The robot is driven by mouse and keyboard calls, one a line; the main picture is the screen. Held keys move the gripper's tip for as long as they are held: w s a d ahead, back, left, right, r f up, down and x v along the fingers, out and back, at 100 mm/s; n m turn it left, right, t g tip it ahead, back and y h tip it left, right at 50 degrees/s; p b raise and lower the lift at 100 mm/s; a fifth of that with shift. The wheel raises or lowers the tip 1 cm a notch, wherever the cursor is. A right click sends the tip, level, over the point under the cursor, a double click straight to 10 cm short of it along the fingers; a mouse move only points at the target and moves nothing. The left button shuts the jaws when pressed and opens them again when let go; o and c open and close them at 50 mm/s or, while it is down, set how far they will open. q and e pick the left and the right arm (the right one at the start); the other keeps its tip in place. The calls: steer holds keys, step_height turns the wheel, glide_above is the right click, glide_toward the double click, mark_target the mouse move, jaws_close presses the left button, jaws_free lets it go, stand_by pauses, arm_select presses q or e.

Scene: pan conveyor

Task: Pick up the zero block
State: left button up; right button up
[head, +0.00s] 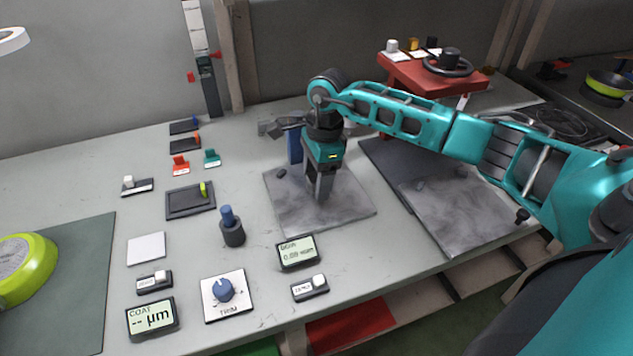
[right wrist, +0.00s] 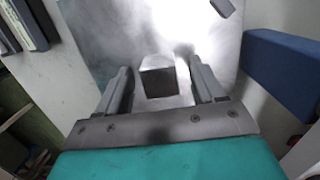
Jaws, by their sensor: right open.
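A small grey metal block (right wrist: 157,77), which looks like the zero block, sits on a grey metal plate (right wrist: 120,40) between the fingers of my right gripper, with gaps on both sides. My right gripper (head: 319,196) is open and points down over the same plate (head: 350,208) in the head view. There the fingers hide the block. A small dark piece (head: 281,172) lies on the plate to the left of the gripper. My left gripper is out of view.
A blue upright post (head: 295,146) stands close behind the gripper. A dark peg with a blue top (head: 231,228) and a gauge display (head: 298,252) are to the left and front. A second grey plate (head: 455,212) lies right. A red stand (head: 425,83) is behind.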

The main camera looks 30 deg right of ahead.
jaws_close()
stand_by(0.7)
